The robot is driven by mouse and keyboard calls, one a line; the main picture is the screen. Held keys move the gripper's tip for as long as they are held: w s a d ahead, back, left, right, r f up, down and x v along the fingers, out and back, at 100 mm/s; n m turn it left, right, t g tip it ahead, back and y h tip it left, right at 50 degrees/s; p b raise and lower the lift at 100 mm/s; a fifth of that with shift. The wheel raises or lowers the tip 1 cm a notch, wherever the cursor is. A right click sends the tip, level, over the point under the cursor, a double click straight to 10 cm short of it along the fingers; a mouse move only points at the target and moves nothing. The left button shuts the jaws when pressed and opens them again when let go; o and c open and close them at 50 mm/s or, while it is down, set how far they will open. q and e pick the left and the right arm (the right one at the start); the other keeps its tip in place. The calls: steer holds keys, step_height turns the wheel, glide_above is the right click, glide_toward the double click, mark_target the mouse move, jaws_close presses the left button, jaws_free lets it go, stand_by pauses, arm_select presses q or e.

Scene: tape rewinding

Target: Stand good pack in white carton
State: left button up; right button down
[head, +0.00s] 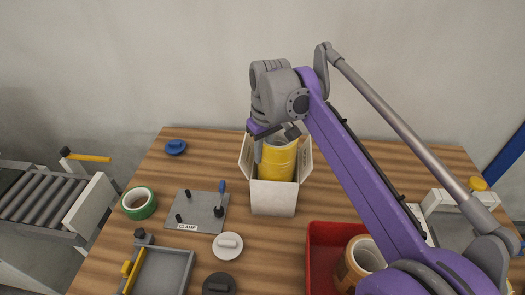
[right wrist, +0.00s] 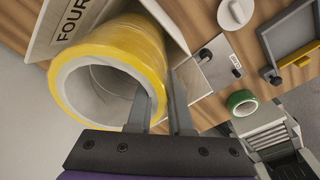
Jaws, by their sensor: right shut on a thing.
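The yellow pack (head: 278,163), a tall hollow roll with a pale core, stands about upright in the mouth of the white carton (head: 273,198). Its upper part shows above the carton's front wall; its lower end is hidden, so I cannot tell if it touches the bottom. The carton's side flaps are spread open. My right gripper (head: 267,150) is shut on the pack's wall. In the right wrist view the gripper (right wrist: 163,105) has one finger inside the core of the pack (right wrist: 120,62) and one outside. The carton (right wrist: 80,25) there bears the word FOUR. My left gripper is not in view.
A red bin (head: 322,235) holding a brown roll (head: 352,268) stands right of the carton. Left are a grey clamp plate (head: 200,212), a white disc (head: 227,246), a green tape roll (head: 139,203) and a blue piece (head: 176,147). A roller conveyor (head: 45,200) lies beyond the table's left edge.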

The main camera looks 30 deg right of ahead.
mark_target(262, 171)
steer(key=shift+f+b, duration=0.9)
steer(key=shift+f, duration=1.15)
steer(key=shift+f, duration=0.35)
steer(key=shift+f+b, duration=0.45)
steer(key=shift+f, duration=0.2)
steer(key=shift+f, duration=0.4)
steer(key=c, duration=0.5)
jaws_free()
